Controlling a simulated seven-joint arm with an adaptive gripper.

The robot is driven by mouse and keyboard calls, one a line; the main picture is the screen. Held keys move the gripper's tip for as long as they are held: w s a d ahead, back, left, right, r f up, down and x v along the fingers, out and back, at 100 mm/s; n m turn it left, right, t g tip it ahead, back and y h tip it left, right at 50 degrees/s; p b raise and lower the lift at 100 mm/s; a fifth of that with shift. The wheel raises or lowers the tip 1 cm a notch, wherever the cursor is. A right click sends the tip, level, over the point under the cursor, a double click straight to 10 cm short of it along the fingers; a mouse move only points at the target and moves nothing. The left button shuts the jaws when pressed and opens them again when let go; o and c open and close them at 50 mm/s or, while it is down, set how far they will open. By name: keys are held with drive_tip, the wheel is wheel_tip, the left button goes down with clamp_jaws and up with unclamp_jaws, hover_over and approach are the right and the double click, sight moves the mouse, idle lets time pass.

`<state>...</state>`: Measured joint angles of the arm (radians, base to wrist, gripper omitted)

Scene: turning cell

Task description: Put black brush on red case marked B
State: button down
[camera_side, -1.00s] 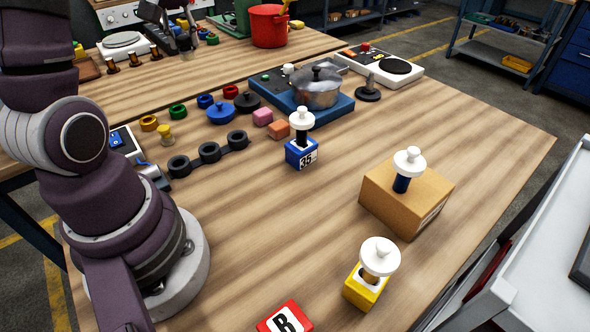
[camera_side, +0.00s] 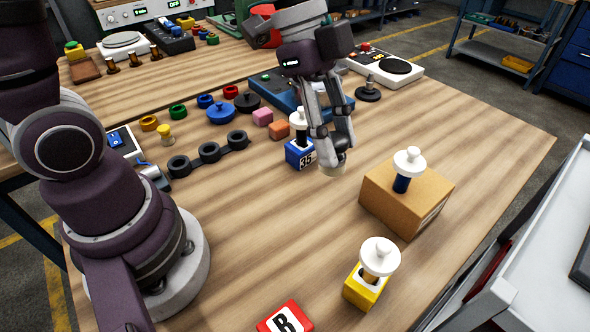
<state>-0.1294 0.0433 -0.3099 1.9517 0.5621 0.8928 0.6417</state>
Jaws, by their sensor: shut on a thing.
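The black brush (camera_side: 303,136) with a white flanged knob stands upright in the blue case (camera_side: 299,155) marked 35; my gripper partly covers it. The red case (camera_side: 286,319) marked B sits at the front edge of the picture, its top looking bare and its lower part cut off. My gripper (camera_side: 336,152) points down just right of the blue case, above the table. It is shut on a pale round thing (camera_side: 333,170), mostly hidden by the fingers; I cannot tell what it is.
A yellow case (camera_side: 364,287) at the front holds a brush with a white knob. Black rings (camera_side: 210,153) lie left. The middle foreground of the table is clear.

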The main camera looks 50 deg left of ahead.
drive_tip(key=s+d+m+g, duration=0.4)
drive_tip(key=s+d+m, duration=0.3)
drive_tip(key=s+m, duration=0.4)
hover_over(285, 326)
wheel_tip(285, 326, down, 4)
drive_tip(key=shift+y, duration=0.5)
wheel_tip(285, 326, down, 9)
drive_tip(key=shift+r, duration=0.1)
drive_tip(key=c, duration=0.8)
unclamp_jaws()
drive_tip(key=shift+c, duration=0.2)
